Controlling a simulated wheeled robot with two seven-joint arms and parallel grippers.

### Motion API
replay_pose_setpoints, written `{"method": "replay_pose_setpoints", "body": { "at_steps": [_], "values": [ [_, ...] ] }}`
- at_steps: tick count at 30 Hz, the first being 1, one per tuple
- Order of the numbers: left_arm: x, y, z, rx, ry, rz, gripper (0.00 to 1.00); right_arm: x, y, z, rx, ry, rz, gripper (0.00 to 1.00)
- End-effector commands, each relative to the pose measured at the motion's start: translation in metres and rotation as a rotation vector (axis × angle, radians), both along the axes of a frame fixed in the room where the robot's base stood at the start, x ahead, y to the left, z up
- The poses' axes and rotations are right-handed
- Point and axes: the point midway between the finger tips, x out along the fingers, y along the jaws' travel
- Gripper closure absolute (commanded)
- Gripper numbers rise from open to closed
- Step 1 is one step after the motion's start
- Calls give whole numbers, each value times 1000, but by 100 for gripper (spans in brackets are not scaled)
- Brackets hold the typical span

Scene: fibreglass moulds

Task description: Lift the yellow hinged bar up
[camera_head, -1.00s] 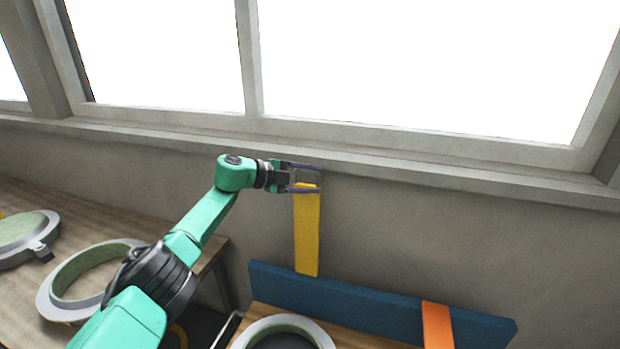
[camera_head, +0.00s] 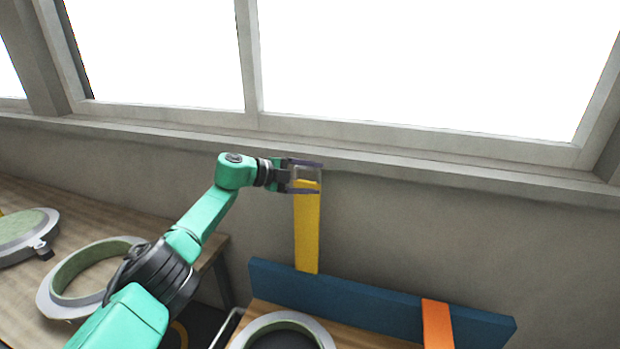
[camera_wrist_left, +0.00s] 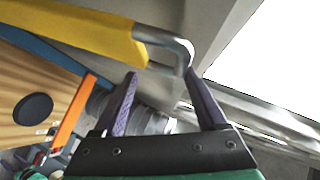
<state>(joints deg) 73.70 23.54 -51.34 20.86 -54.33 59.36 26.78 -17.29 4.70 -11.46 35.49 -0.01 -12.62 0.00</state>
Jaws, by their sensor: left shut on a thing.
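The yellow hinged bar (camera_head: 307,232) stands upright against the wall, rising from the blue board (camera_head: 350,302). At its top is a grey metal handle, which shows in the left wrist view (camera_wrist_left: 176,46) at the end of the yellow bar (camera_wrist_left: 85,30). My left gripper (camera_head: 317,177) is at the top of the bar, its fingers on either side of the handle and shut on it. In the left wrist view the handle is by the fingertips (camera_wrist_left: 160,74). My right gripper is not in view.
An orange bar (camera_head: 437,325) lies against the blue board, right of the yellow one. Ring-shaped moulds sit on the left wooden table (camera_head: 18,190), and another (camera_head: 240,338) is in front of the board. The window sill (camera_head: 420,177) runs just behind my left gripper.

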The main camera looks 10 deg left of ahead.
Motion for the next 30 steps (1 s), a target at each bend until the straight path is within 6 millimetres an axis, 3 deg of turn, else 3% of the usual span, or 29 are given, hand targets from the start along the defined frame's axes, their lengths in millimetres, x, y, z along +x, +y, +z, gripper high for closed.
{"method": "replay_pose_setpoints", "body": {
  "at_steps": [1, 12, 24, 30],
  "values": [
    [-2, 0, -12, 14, 17, -3, 53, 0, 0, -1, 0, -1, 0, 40],
    [-20, 26, -3, 14, 10, 4, 53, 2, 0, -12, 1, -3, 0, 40],
    [-80, 96, 35, 4, -4, 4, 53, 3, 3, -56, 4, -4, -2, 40],
    [-92, 109, 47, 0, -4, 1, 53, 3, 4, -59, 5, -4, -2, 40]
  ]
}}
